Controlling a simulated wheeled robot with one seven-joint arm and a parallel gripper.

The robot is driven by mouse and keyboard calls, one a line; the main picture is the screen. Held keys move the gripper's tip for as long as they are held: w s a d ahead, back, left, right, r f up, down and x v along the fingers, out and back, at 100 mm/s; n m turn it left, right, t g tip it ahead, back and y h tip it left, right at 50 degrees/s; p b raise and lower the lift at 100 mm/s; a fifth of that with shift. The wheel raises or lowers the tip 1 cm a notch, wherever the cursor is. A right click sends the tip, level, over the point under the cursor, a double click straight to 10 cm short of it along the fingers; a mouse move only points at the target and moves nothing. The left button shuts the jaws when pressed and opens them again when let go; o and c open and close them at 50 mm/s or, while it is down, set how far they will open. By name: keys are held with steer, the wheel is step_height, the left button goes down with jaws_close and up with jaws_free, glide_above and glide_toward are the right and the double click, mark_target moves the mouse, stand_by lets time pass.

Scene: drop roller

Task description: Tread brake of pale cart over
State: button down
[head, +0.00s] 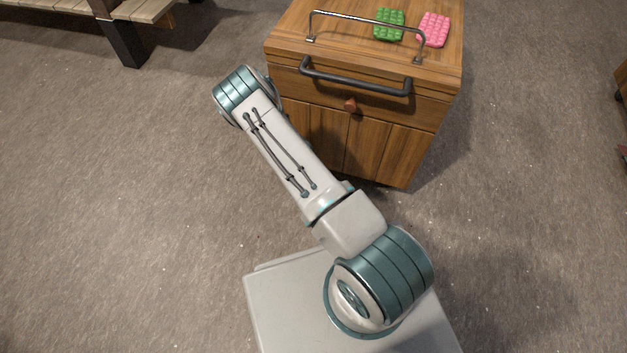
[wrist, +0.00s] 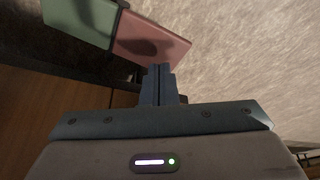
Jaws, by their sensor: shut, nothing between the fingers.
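A wooden cart (head: 368,130) with a drawer, a dark bar handle and doors stands in front of me in the head view. In the wrist view a two-part brake pedal shows at the top: a green plate (wrist: 82,17) on the left and a red plate (wrist: 148,45) beside it. My gripper (wrist: 158,72) is shut and empty, its fingertips just by the lower edge of the red plate. A dark shadow lies on the red plate. I cannot tell whether the fingers touch it. In the head view my gripper and the pedal are hidden.
A green pad (head: 389,24) and a pink pad (head: 433,30) lie on the cart top near a metal rail (head: 365,22). A slatted bench (head: 125,12) stands at the upper left. Another wooden piece (head: 621,82) is at the right edge. Grey floor is open on both sides.

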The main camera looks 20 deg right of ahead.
steer(key=shift+f+b, duration=1.1)
steer(key=shift+f, duration=0.25)
stand_by(0.7)
steer(key=shift+r, duration=0.15)
steer(key=shift+r+p, duration=1.15)
steer(key=shift+r, duration=0.3)
steer(key=s+a+r+p, duration=0.1)
steer(key=s+a+r, duration=0.1)
steer(key=s+a, duration=0.6)
steer(key=shift+s+a+p, duration=0.4)
steer(key=shift+s, duration=1.7)
